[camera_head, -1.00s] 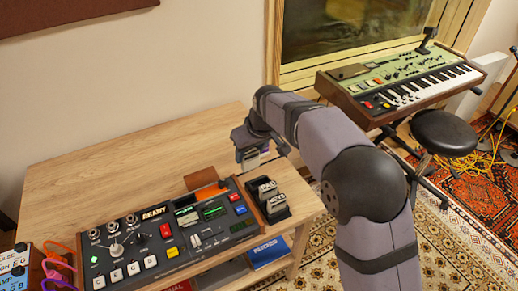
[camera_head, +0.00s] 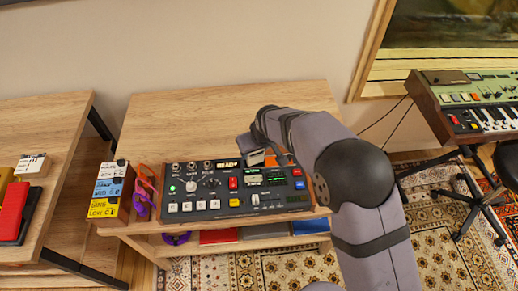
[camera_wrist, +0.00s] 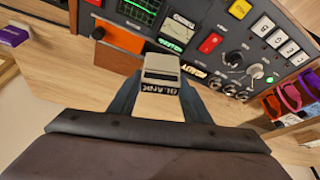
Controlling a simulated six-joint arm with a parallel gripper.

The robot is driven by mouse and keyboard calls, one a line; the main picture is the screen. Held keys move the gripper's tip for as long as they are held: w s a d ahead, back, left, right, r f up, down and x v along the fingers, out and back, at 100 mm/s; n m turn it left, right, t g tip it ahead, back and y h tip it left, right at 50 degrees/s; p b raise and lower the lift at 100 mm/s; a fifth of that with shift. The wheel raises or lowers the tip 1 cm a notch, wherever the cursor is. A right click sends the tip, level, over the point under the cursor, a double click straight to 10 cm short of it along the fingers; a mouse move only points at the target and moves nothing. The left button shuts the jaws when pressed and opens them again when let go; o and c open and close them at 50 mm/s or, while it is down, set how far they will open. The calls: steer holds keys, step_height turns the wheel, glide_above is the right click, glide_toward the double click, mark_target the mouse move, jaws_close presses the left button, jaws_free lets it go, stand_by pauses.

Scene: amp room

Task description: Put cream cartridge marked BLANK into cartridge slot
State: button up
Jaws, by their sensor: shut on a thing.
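The cream cartridge marked BLANK (camera_wrist: 161,68) is between the fingers of my gripper (camera_wrist: 160,100) in the wrist view, its label readable upside down. My gripper is shut on it. In the head view my gripper (camera_head: 257,153) is above the back edge of the dark sampler-like device (camera_head: 217,205), and the cartridge (camera_head: 257,158) shows as a small pale patch. The device (camera_wrist: 205,15) lies just beyond the cartridge in the wrist view. An orange-brown piece (camera_wrist: 118,37) stands at the device's back edge. I cannot clearly make out the slot opening.
A stack of labelled boxes (camera_head: 108,190) and orange and purple looped items (camera_head: 145,185) are left of the device. The wooden tabletop (camera_head: 190,120) behind it is clear. A keyboard (camera_head: 480,105) stands at the right. A purple object (camera_wrist: 12,36) is at the wrist view's left.

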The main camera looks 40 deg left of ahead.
mark_target(255, 157)
steer(key=shift+w+a+r+m+t+h, duration=0.25)
steer(key=shift+w+a+m, duration=0.2)
steer(key=shift+m, duration=0.45)
steer(key=shift+w+a+r+m+t+h, duration=0.15)
steer(key=shift+w+a+r+m+t, duration=0.2)
steer(key=shift+m, duration=0.55)
steer(key=shift+f, duration=0.25)
steer(key=shift+f+b, duration=1.3)
steer(key=shift+f, duration=0.65)
steer(key=shift+f+b, duration=1.65)
steer(key=shift+f, duration=0.25)
stand_by(0.7)
steer(key=o, duration=1.6)
steer(key=shift+c, duration=0.2)
